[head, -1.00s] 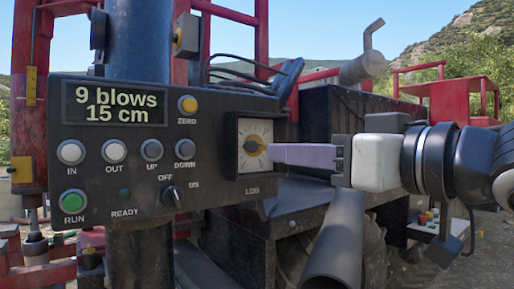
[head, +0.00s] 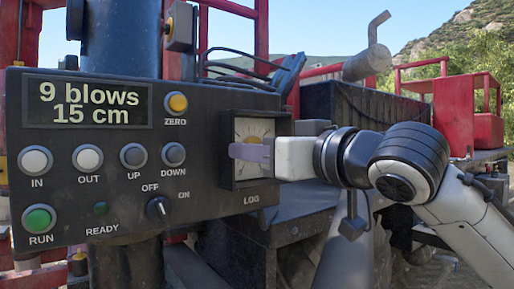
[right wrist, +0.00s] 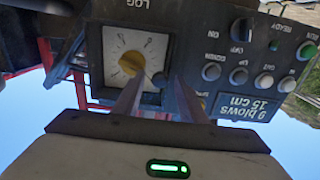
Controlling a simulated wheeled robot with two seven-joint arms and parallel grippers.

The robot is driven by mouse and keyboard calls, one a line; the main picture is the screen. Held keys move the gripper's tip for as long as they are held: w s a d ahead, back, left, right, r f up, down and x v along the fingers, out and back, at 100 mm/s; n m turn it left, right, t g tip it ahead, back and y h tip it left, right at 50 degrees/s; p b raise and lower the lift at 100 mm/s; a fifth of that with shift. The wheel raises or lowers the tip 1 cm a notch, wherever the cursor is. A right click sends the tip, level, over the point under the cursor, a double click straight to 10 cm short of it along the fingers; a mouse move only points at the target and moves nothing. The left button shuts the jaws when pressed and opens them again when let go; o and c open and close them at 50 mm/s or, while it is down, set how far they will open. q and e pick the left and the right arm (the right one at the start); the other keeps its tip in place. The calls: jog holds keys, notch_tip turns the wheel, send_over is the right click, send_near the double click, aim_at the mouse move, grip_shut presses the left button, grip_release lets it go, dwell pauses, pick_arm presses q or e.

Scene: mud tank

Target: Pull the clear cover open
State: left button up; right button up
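The dial window marked LOG (head: 250,128) is at the right end of the dark control panel (head: 105,222). It has a pale face and a yellow centre and also shows in the right wrist view (right wrist: 115,45). The clear cover is hard to make out against it. A small dark round knob (right wrist: 160,79) sits at the window's edge in the right wrist view. My right gripper (head: 236,152) crosses the lower part of the window. Its two fingers (right wrist: 157,91) are apart, with the knob between or just beyond their tips; contact cannot be told. My left gripper is out of view.
The panel carries several buttons, a switch (head: 158,209) and a display (head: 88,103) reading "9 blows 15 cm". A dark post (head: 122,45) stands behind it. Red machine frames (head: 466,110) and a black box (head: 345,108) are behind and to the right.

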jog(key=shift+w, duration=0.1)
grip_shut()
